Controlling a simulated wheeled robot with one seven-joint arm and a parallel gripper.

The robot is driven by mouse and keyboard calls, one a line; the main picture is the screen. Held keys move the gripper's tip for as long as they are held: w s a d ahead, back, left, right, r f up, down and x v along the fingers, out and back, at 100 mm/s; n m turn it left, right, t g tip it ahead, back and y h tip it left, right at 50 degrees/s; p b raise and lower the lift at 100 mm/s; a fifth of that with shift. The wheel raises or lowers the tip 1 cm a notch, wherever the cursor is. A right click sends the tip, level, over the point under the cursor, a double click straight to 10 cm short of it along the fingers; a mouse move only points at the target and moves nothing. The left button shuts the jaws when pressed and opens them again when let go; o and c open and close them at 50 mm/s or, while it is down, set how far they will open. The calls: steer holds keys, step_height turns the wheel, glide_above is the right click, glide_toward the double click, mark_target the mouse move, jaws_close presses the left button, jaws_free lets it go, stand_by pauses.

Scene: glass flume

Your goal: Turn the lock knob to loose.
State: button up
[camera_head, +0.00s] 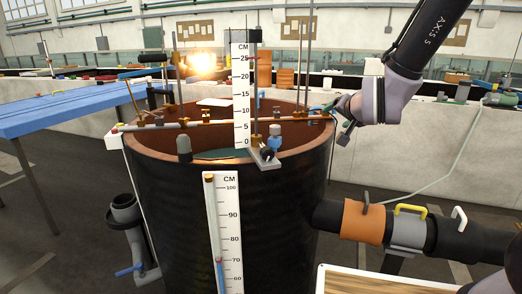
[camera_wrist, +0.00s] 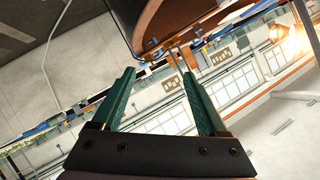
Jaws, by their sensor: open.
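The knob cannot be made out in the wrist view.
The large dark round tank (camera_head: 180,205) fills the middle, its rim also showing in the wrist view (camera_wrist: 180,22). Thin rods stand up from a rail (camera_head: 215,121) across it. A pipe with an orange collar (camera_head: 365,221) leaves its right side. A blue table (camera_head: 70,108) stands left.

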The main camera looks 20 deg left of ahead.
steer(key=s+a+f+n+t+y, duration=0.1)
steer(key=s+a+f+n, duration=0.15)
steer(key=a+f, duration=0.35)
steer(key=n+t+y, duration=0.1)
steer(key=n+y, duration=0.4)
steer(key=n, duration=0.1)
glide_toward(263, 149)
steer(key=w, duration=0.1)
steer(key=w+f, duration=0.1)
steer(key=f, duration=0.1)
steer(key=shift+w+a+m, duration=0.25)
steer(key=shift+w+a, duration=0.05)
steer(key=shift+w, duration=0.1)
steer(key=x, duration=1)
steer(key=shift+w+a+r, duration=0.1)
steer(key=shift+w+r, duration=0.15)
steer(key=shift+w, duration=0.05)
